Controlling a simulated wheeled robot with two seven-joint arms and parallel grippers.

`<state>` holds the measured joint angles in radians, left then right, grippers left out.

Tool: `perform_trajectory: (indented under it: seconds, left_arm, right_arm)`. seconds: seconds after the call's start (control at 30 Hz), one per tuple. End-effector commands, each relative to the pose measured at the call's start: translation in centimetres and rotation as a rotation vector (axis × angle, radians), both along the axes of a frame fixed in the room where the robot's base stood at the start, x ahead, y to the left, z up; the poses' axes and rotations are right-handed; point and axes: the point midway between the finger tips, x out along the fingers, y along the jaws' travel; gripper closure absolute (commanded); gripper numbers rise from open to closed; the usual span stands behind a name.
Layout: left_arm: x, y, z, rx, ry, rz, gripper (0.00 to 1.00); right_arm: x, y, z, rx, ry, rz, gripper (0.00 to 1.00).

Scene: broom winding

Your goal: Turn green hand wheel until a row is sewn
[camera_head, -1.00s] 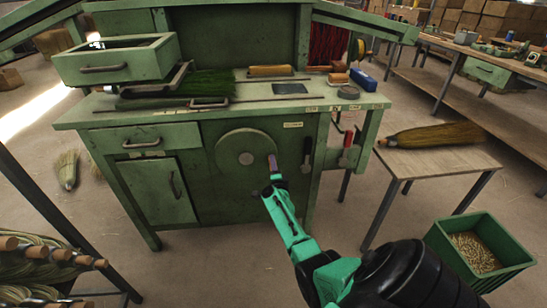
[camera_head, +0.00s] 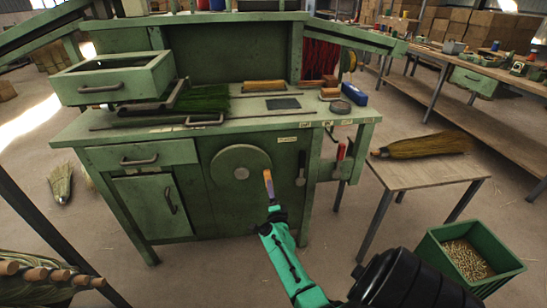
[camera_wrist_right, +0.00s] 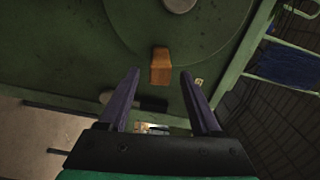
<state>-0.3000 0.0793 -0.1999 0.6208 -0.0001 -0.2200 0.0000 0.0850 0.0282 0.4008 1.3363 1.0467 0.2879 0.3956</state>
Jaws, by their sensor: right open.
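The green hand wheel (camera_head: 240,174) is a round disc on the front of the green machine bench (camera_head: 215,215), with a pale hub. It also fills the top of the right wrist view (camera_wrist_right: 178,22). Its short wooden handle (camera_wrist_right: 161,66) sits near the rim, at the lower right of the wheel in the head view. My right gripper (camera_head: 270,190) is at this handle. In the right wrist view its two dark fingers stand apart, with the handle ahead of the gap between the tips. A broom head with green bristles (camera_head: 204,98) lies on the bench top. My left gripper is not in view.
A dark lever (camera_head: 301,170) hangs right of the wheel. A wooden side table (camera_head: 425,172) with a straw broom (camera_head: 428,145) stands at the right, and a green bin (camera_head: 468,258) is on the floor before it. An open drawer (camera_head: 115,80) is at upper left.

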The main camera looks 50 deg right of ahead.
Motion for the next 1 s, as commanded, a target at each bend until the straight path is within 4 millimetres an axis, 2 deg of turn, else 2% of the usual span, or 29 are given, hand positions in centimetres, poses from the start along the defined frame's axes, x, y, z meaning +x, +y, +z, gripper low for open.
perform_trajectory:
  seconds: [0.03, 0.2, 0.33, 0.9, 0.97, 1.0]
  left_arm:
    - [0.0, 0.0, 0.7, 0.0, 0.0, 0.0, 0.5]
    - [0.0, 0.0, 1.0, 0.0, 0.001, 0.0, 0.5]
    - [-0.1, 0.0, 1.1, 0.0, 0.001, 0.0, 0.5]
    - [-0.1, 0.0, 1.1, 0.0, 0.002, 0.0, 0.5]
    - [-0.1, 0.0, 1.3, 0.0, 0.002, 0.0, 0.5]
    - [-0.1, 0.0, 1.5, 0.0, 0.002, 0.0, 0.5]
  right_arm:
    - [-1.1, 0.8, 0.2, 0.002, 0.003, -0.001, 0.35]
    - [-4.2, 3.2, 0.0, 0.002, 0.002, 0.001, 0.35]
    - [-5.5, 4.1, 0.0, -0.001, 0.0, -0.001, 0.35]
    - [-5.6, 4.3, -0.1, -0.002, 0.001, 0.001, 0.35]
    - [-5.5, 4.8, -0.5, -0.012, 0.028, 0.02, 0.35]
    - [-5.4, 5.6, -1.4, -0.03, 0.073, 0.052, 0.35]
